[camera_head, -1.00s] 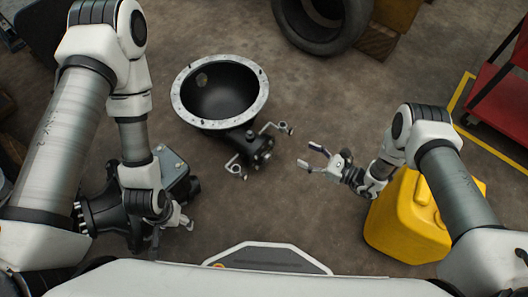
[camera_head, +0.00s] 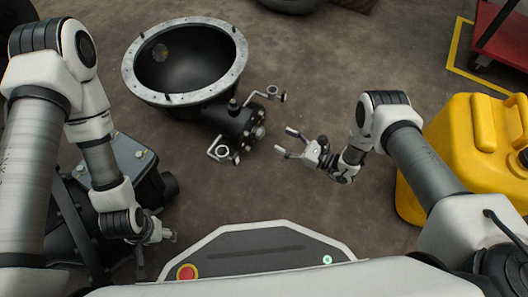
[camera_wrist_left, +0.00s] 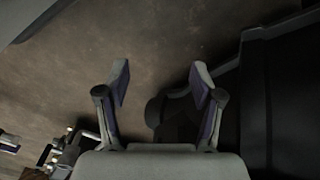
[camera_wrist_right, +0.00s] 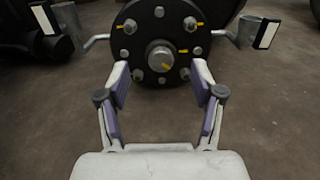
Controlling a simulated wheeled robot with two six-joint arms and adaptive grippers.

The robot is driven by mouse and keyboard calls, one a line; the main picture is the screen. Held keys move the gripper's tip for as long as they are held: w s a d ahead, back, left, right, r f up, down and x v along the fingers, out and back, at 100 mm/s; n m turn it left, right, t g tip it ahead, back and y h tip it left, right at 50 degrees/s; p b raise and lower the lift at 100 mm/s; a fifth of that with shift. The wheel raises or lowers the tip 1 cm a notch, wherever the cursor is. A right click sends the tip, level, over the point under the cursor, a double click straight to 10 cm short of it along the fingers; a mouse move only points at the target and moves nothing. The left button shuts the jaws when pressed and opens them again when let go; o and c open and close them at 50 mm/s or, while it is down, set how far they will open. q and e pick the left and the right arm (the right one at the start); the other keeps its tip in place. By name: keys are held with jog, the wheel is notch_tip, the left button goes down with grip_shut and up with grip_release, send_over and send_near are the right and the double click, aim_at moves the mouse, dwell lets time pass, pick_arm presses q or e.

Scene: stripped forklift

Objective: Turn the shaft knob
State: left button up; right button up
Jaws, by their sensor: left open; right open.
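A dark housing with a wide grey-rimmed bowl (camera_head: 232,75) lies on the floor ahead. Its narrow end carries a round black flange with bolts, and a metal shaft knob (camera_wrist_right: 160,56) with a yellow mark sits at the flange centre. The shaft end also shows in the head view (camera_head: 259,132). My right gripper (camera_head: 284,143) is open and empty, a short way right of the shaft end and pointing at it. In the right wrist view its fingertips (camera_wrist_right: 160,80) stand apart either side below the knob, not visibly touching it. My left gripper (camera_wrist_left: 160,80) is open and empty.
Two bent handles with ring ends stick out beside the flange, one upper (camera_head: 273,95) and one lower (camera_head: 222,152). A yellow canister (camera_head: 470,135) stands at right. A dark machine part (camera_head: 140,165) stands beside my left arm. Floor between is clear.

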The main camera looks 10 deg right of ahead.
aim_at(263, 135)
notch_tip(263, 135, down, 4)
jog(key=shift+w+r+b, duration=0.1)
jog(key=shift+b, duration=0.6)
pick_arm(q)
jog(key=shift+t, duration=0.3)
jog(key=f+b, duration=0.1)
jog(key=f, duration=0.1)
jog(key=w+f+b, duration=0.1)
jog(key=f, duration=0.2)
jog(key=f+b, duration=0.1)
jog(key=f, duration=0.1)
jog(key=shift+w+f, duration=0.2)
jog(key=shift+f, duration=0.15)
pick_arm(e)
jog(key=x, duration=0.6)
jog(key=shift+w+a, duration=0.2)
jog(key=shift+a, duration=0.15)
pick_arm(q)
jog(key=shift+w+f+b, duration=0.1)
jog(key=shift+b, duration=0.25)
pick_arm(e)
jog(key=shift+w+a+r, duration=0.25)
jog(key=shift+w+a, duration=0.05)
jog(key=shift+a, duration=0.05)
jog(key=c, duration=1.1)
